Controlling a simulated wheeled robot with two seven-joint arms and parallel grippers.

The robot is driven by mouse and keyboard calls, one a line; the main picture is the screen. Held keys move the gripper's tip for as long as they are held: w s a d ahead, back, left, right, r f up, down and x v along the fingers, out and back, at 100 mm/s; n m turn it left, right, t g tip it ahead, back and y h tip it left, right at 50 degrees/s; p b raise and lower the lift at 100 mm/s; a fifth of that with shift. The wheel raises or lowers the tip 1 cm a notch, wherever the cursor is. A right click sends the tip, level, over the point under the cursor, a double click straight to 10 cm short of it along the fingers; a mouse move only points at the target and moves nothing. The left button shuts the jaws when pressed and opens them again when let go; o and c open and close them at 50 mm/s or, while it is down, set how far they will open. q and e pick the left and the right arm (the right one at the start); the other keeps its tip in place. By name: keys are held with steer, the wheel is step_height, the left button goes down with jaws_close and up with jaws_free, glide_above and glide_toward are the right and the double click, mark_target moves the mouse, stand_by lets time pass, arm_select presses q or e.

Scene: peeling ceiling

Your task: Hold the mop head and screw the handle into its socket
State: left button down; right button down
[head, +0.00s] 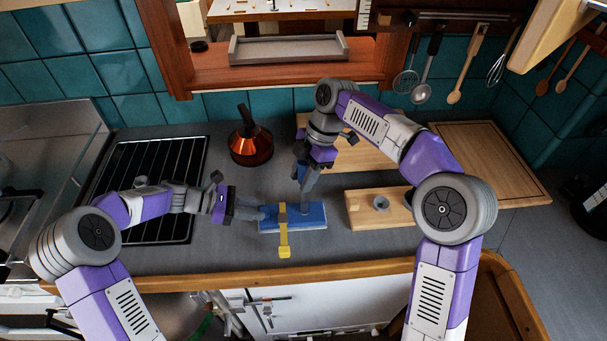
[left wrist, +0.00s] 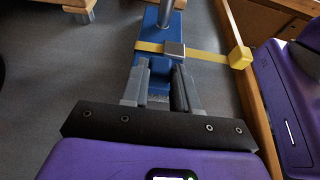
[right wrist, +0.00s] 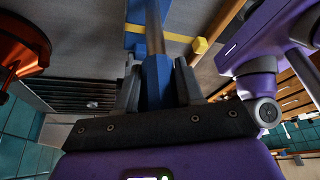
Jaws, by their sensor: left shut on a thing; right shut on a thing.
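The blue mop head (head: 312,216) lies flat on the grey counter. My left gripper (head: 257,213) is shut on its left end; the left wrist view shows both fingers (left wrist: 160,85) against the blue mop head (left wrist: 151,62). The handle has a grey metal lower part, visible in the left wrist view (left wrist: 166,12), and a blue upper part. It stands roughly upright over the mop head. My right gripper (head: 307,176) is shut on the handle's blue part (right wrist: 157,82), above the mop head. The handle's lower end meets the mop head's top; I cannot tell how deep it sits in the socket.
A yellow strap (head: 284,240) crosses the mop head toward the counter's front edge. A small wooden board with holes (head: 365,211) lies to the right, a copper kettle (head: 250,150) behind, and a black rack (head: 150,229) at left. Wooden boards (head: 485,160) lie at back right.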

steer(key=m+t, duration=0.1)
steer(key=m, duration=0.3)
steer(key=shift+a+f+m+t+y, duration=0.1)
steer(key=shift+f+m+t+y, duration=0.1)
steer(key=shift+m+t+y, duration=0.15)
steer(key=m+t, duration=0.1)
steer(key=m, duration=0.3)
steer(key=shift+t, duration=0.35)
steer(key=shift+w+m, duration=0.1)
steer(key=shift+m, duration=0.25)
steer(key=m+t+h, duration=0.1)
steer(key=m, duration=0.2)
steer(key=shift+m+t, duration=0.3)
steer(key=shift+m, duration=0.1)
steer(key=shift+w+m, duration=0.1)
steer(key=shift+m, duration=0.4)
